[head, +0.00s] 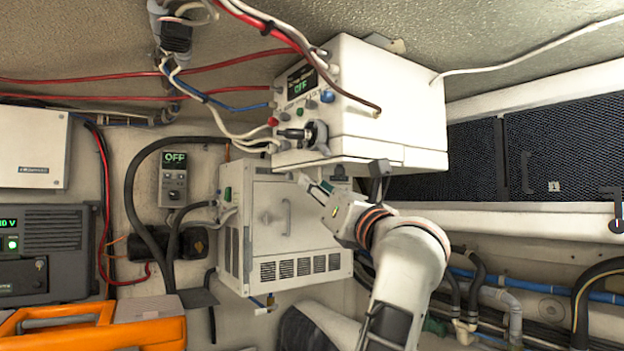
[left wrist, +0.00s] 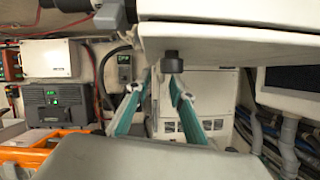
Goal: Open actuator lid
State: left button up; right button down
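A white box (head: 385,105) with an "OFF" display hangs under the ceiling at upper middle. Its front has knobs and a black-and-silver lever part (head: 302,135). I cannot tell which part is the actuator lid. My left gripper (head: 318,188) is just below the box's front lower edge, its teal fingers pointing up and left. In the left wrist view its two fingers (left wrist: 160,78) are apart with nothing seen between them. A short black knob (left wrist: 172,62) under the box's pale underside (left wrist: 235,42) is close to the right fingertip; contact is unclear. My right gripper is not in view.
A second white box (head: 285,235) with a handle and vents is below and behind the gripper. Cables and hoses run left of both boxes. An orange case (head: 150,325) is at lower left. Pipes (head: 500,300) line the right wall.

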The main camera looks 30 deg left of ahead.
pick_arm(q)
jog(key=shift+x, duration=1.25)
jog(key=shift+d, duration=0.1)
grip_shut()
jog(key=shift+f, duration=0.15)
